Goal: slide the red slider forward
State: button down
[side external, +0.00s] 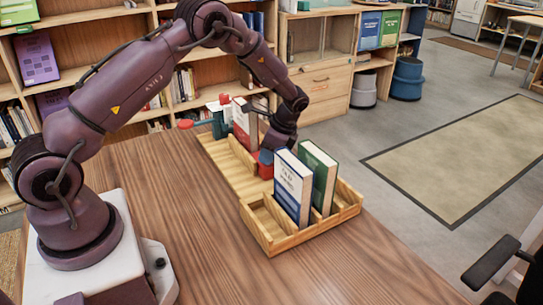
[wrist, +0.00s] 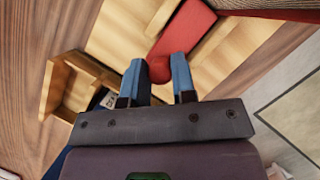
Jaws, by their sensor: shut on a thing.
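The red slider (side external: 265,171) sits on a light wooden rack (side external: 230,167), behind the books at its near end. My gripper (side external: 268,157), with blue fingers, reaches down to it from above. In the wrist view my gripper (wrist: 158,78) is shut on the slider's rounded red knob (wrist: 159,69), one finger on each side. A longer red block (wrist: 186,27) lies just beyond the knob; I cannot tell whether it is joined to it. The slider's lower part is partly hidden in the side view.
A blue-and-white book (side external: 293,187) and a green book (side external: 319,178) stand in the rack's near compartments. A red-and-white book (side external: 243,120) stands at its far end, beside a green object (side external: 218,122). The wooden table (side external: 160,185) is clear at left and front.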

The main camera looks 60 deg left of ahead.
jog(key=shift+a, duration=0.35)
jog(key=c, duration=0.9)
grip_release()
jog(key=shift+c, duration=0.2)
jog(key=shift+d, duration=0.1)
jog(key=shift+r, duration=0.1)
jog(key=shift+w+d+r, duration=0.1)
jog(key=shift+d+r, duration=0.05)
jog(key=shift+r, duration=0.1)
jog(key=v, duration=1.2)
jog(key=shift+r, duration=0.1)
